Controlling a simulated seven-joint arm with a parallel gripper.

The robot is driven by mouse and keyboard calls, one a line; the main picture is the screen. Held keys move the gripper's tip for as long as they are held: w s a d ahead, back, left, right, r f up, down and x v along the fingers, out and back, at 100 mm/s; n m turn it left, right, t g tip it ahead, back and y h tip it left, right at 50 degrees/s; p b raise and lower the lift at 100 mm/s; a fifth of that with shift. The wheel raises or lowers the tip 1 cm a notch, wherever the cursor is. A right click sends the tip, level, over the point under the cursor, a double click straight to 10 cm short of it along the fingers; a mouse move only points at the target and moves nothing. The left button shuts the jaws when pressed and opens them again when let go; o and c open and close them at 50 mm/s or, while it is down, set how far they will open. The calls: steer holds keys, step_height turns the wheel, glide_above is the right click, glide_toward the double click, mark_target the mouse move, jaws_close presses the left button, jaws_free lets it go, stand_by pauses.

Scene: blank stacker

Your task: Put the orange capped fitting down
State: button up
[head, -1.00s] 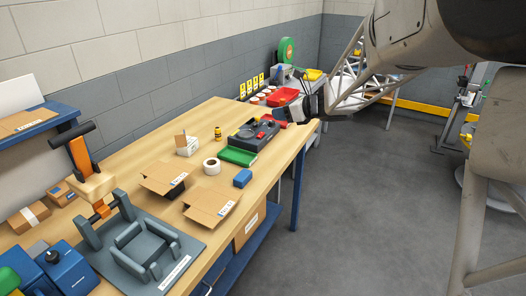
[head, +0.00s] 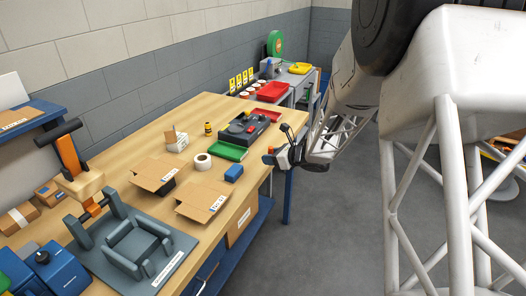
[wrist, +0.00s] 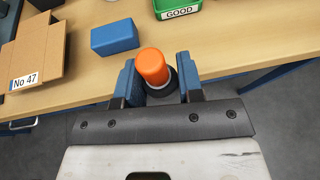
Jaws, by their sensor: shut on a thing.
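The orange capped fitting (wrist: 153,66) has a bright orange cap over a dark body. In the wrist view it stands between the two blue-padded fingers of my gripper (wrist: 160,82), which is shut on it. In the head view my gripper (head: 270,156) is by the bench's right edge, and a small bit of the orange cap shows (head: 271,149).
A blue block (head: 234,172) lies on the wooden bench (head: 255,187) close to my gripper. A green tray (head: 229,151), labelled GOOD in the wrist view (wrist: 180,12), sits beyond it. Open cardboard boxes (head: 205,201) and a white tape roll (head: 203,162) lie nearby.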

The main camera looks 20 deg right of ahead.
steer(key=shift+w, duration=0.1)
glide_above(263, 150)
steer(key=shift+f, duration=0.75)
stand_by(0.5)
steer(key=shift+f, duration=1.75)
steer(key=shift+f, duration=0.15)
steer(key=o, duration=0.9)
steer(key=shift+o, duration=0.2)
